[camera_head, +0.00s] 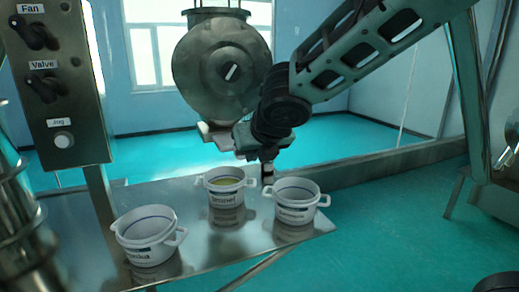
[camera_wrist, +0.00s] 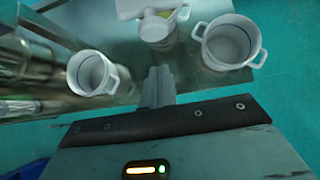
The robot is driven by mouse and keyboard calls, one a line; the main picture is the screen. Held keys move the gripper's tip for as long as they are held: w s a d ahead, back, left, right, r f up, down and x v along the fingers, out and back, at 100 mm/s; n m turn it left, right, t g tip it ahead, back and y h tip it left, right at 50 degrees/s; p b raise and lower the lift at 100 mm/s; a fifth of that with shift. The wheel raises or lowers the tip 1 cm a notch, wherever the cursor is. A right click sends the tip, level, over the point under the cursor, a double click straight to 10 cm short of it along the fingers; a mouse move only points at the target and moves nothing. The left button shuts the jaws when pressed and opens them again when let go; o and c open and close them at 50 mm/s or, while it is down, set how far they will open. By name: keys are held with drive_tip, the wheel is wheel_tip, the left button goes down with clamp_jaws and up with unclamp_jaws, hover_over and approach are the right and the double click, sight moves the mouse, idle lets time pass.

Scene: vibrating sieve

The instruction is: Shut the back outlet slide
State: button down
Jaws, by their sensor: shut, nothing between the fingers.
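My gripper (camera_head: 267,175) points down above the steel table, between the middle pot and the right pot. Its fingers are together and empty; they also show in the wrist view (camera_wrist: 158,85). A pale outlet piece (camera_head: 215,134) shows under the round steel body (camera_head: 222,62), left of my wrist and above the middle pot. My wrist covers part of that area. In the wrist view a white piece (camera_wrist: 140,8) lies at the top edge, over the middle pot and apart from my fingers. I cannot tell which part is the back outlet slide or how far it is open.
The middle pot (camera_head: 225,199) holds something yellowish. The right pot (camera_head: 293,205) and left pot (camera_head: 146,241) stand on the steel table (camera_head: 80,205). A control panel (camera_head: 55,85) with fan and valve knobs and a jog button stands at the left. Open floor lies right.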

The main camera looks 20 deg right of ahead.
drive_tip(key=shift+w+f+p, duration=0.15)
drive_tip(key=shift+w+p, duration=0.25)
drive_tip(key=shift+w, duration=0.7)
drive_tip(key=shift+w+f+p, duration=0.15)
drive_tip(key=shift+w+p, duration=0.2)
drive_tip(key=shift+w, duration=0.75)
drive_tip(key=w+p, duration=0.2)
drive_tip(key=w, duration=0.2)
drive_tip(key=w+p, duration=0.2)
drive_tip(key=w, duration=0.1)
drive_tip(key=shift+w+r, duration=0.2)
drive_tip(key=shift+w, duration=0.2)
drive_tip(key=shift+s, duration=0.1)
